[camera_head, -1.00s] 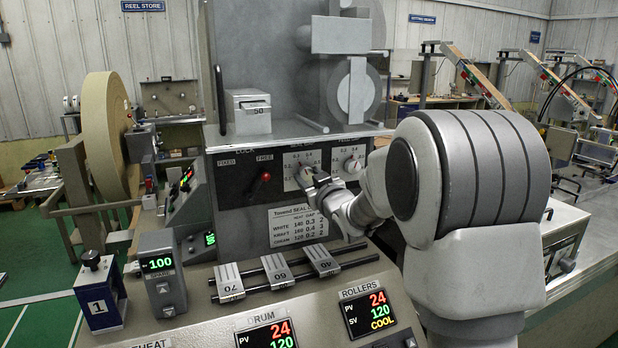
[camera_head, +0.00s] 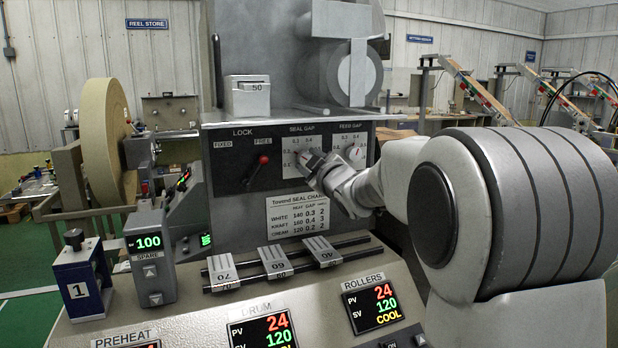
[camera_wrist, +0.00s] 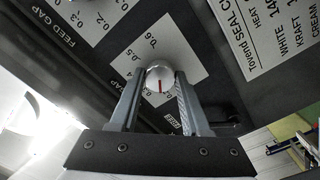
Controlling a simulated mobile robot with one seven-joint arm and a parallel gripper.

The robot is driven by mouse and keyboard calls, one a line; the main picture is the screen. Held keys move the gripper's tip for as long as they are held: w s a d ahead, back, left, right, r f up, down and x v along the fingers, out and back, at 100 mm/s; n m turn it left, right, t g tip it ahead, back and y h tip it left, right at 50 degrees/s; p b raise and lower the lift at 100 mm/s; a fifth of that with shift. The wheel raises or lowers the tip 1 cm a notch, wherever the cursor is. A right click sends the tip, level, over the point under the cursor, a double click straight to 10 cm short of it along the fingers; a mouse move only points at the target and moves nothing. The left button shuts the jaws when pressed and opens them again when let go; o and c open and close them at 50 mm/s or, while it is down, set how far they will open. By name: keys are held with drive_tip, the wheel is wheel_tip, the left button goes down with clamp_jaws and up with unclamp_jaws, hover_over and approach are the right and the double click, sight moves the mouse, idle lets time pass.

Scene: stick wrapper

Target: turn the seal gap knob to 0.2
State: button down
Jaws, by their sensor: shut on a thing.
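The seal gap knob is a round, pale knob with a red pointer line; in the wrist view the knob (camera_wrist: 160,76) sits between my two fingers. My gripper (camera_wrist: 160,88) is shut on it. The pointer runs toward the bottom of the wrist picture; the numeral at its end is too hidden to read. The white seal gap dial plate (camera_wrist: 190,58) shows some numerals around the knob. In the head view, my gripper (camera_head: 312,165) reaches the dial plate (camera_head: 290,146) from the lower right and covers the knob.
The feed gap knob (camera_head: 354,153) is close on the right. The red-tipped lock lever (camera_head: 263,160) is on the left. A seal chart (camera_head: 297,215) is below; its cream row reads 0.2. Numbered sliding blocks (camera_head: 273,261) and the display console lie in front.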

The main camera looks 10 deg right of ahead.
drive_tip(key=shift+n+b, duration=0.95)
drive_tip(key=shift+n, duration=0.15)
drive_tip(key=shift+c, duration=1.8)
unclamp_jaws()
drive_tip(key=s+d, duration=0.3)
drive_tip(key=s, duration=1.4)
drive_tip(key=shift+s+d+f, duration=0.1)
